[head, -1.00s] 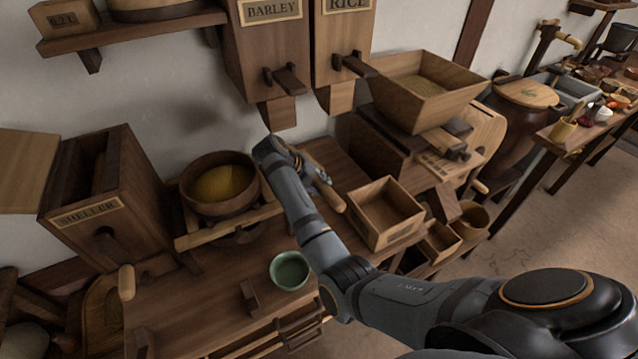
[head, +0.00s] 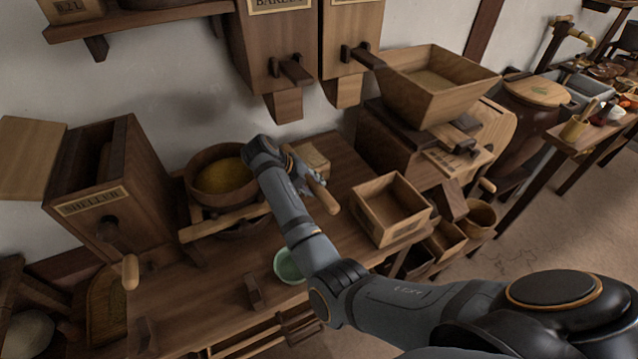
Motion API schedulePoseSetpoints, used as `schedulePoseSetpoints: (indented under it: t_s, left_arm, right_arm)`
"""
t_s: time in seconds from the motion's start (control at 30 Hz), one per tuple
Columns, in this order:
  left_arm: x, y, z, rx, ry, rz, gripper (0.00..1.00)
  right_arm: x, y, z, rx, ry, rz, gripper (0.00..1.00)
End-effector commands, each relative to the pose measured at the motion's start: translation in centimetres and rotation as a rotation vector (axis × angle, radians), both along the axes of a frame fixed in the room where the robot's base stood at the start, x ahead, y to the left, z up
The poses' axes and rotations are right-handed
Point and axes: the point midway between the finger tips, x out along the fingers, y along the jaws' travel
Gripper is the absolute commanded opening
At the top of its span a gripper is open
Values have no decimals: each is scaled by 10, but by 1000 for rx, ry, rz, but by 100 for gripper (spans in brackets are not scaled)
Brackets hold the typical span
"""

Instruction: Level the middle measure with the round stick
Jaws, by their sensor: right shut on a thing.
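My right gripper (head: 298,176) is over the bench and partly hidden by its own wrist. It is shut on a light round wooden stick (head: 324,195), which slants down to the right. A small pale wooden box (head: 314,160) shows just behind the gripper, partly covered by it. A large open wooden box (head: 385,233) stands to the right of the stick, apart from it. Smaller open boxes (head: 446,240) sit lower right of that. I cannot tell which of these is the middle measure, or its fill. My left gripper is not in view.
A wooden bowl of yellow grain (head: 207,205) stands left of the gripper. A green bowl (head: 287,266) is partly behind my arm. The sheller (head: 110,205) is at left. Wall bins (head: 277,45) hang above, and a hopper (head: 440,95) stands at back right.

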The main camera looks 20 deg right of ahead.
Motion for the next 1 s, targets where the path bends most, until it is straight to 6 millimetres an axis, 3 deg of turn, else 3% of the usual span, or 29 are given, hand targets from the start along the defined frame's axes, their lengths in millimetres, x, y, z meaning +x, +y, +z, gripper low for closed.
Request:
schedulePoseSetpoints:
  t_s: [0.43, 1.0]
  left_arm:
    - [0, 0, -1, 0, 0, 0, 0]
    - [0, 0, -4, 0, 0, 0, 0]
  right_arm:
    - [-1, 9, -1, 9, 1, 4, 0]
    - [4, -36, 0, 4, -1, 1, 0]
